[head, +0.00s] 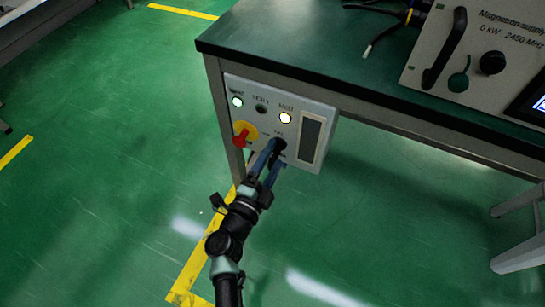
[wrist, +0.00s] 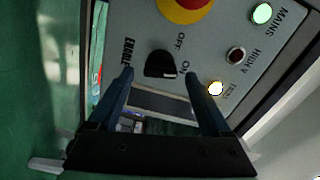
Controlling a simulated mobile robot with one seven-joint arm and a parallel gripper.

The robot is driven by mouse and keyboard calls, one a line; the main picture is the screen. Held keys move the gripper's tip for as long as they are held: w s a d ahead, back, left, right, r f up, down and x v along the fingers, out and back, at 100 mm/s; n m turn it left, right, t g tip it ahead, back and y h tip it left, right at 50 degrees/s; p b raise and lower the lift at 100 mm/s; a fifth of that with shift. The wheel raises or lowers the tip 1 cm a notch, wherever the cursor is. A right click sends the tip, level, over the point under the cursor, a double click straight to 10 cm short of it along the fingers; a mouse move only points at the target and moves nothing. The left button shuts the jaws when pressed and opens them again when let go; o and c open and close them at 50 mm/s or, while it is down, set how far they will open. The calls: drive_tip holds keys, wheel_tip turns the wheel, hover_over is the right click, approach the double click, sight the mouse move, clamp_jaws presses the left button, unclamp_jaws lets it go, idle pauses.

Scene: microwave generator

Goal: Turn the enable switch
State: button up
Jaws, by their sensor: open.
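The enable switch is a black rotary knob (wrist: 160,65) on a grey control panel (wrist: 215,40), with ENABLE, OFF and ON printed around it. In the wrist view it sits between my open fingertips, apart from both as far as I can see. A pale mark shows at its edge near ON; its exact setting is hard to tell. My gripper (wrist: 162,74) has blue fingers, one on each side of the knob. In the head view my gripper (head: 272,158) reaches the panel's lower middle, and its fingers partly hide the knob (head: 280,144).
A red emergency button (head: 241,138) on a yellow base sits left of the knob. The MAINS lamp (head: 237,101) and FAULT lamp (head: 285,117) are lit. A dark table (head: 330,70) carries a magnetron supply (head: 480,60). Green floor around my arm is free.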

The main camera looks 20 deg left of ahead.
drive_tip(key=s+p, duration=0.3)
drive_tip(key=s, duration=0.9)
drive_tip(key=shift+s+a, duration=0.25)
drive_tip(key=shift+s, duration=0.1)
